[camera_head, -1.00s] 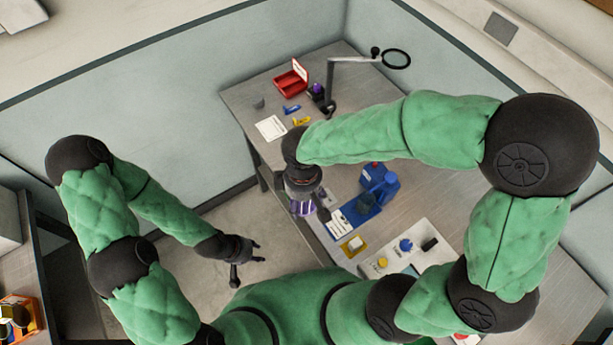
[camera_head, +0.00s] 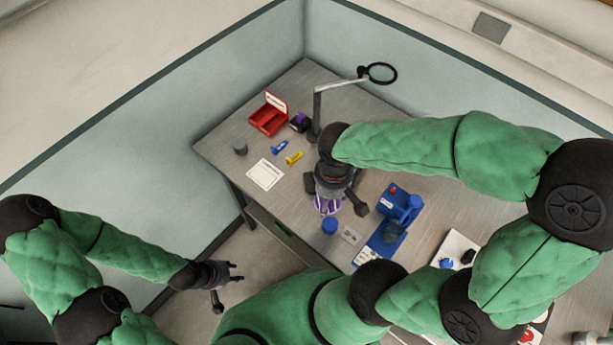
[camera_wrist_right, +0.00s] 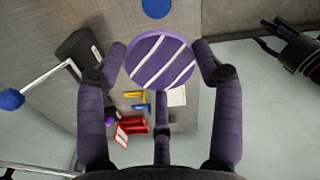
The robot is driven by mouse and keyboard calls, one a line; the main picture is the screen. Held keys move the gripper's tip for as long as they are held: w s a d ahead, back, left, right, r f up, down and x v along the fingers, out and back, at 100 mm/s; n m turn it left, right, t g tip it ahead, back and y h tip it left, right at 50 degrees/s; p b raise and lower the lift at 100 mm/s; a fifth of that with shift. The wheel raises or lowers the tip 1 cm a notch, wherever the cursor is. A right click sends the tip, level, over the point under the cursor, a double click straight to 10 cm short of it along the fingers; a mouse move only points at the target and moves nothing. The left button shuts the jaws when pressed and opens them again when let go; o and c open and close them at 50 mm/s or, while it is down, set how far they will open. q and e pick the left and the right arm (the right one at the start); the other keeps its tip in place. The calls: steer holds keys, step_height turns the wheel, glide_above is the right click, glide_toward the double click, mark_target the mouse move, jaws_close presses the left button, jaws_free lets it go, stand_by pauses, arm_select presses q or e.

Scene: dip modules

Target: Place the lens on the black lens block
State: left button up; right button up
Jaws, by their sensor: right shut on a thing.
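A round purple disc with white stripes, which looks like the lens (camera_wrist_right: 160,62), sits between the fingertips of my right gripper (camera_wrist_right: 160,75) in the right wrist view. The right gripper is shut on it. In the head view this gripper (camera_head: 330,195) is above the table's near-left part, the striped disc (camera_head: 327,207) just showing below it. A small black block with a purple top (camera_head: 300,122) stands beside the red box; I cannot tell for sure that it is the lens block. My left gripper (camera_head: 238,272) is open and empty, off the table.
A magnifier stand (camera_head: 317,110) rises behind my right gripper. A blue device (camera_head: 402,205) stands right.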

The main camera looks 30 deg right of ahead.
steer(key=w+f, duration=0.2)
steer(key=w, duration=0.1)
steer(key=w+d+f+b, duration=0.1)
steer(key=w+f, duration=0.2)
steer(key=w, duration=0.1)
steer(key=w+d+f+b, duration=0.1)
steer(key=w+f, duration=0.2)
steer(key=w, duration=0.1)
steer(key=shift+w+d+f, duration=0.15)
steer(key=shift+d+f, duration=0.05)
steer(key=shift+d, duration=0.05)
steer(key=shift+w+f, duration=0.25)
steer(key=shift+f, duration=0.05)
steer(key=shift+w+d+f+b, duration=0.15)
steer(key=shift+f+b, duration=0.4)
steer(key=shift+f, duration=1.15)
steer(key=shift+f, duration=0.2)
steer(key=o, duration=0.9)
steer(key=shift+o, duration=0.2)
steer(key=shift+r, duration=0.15)
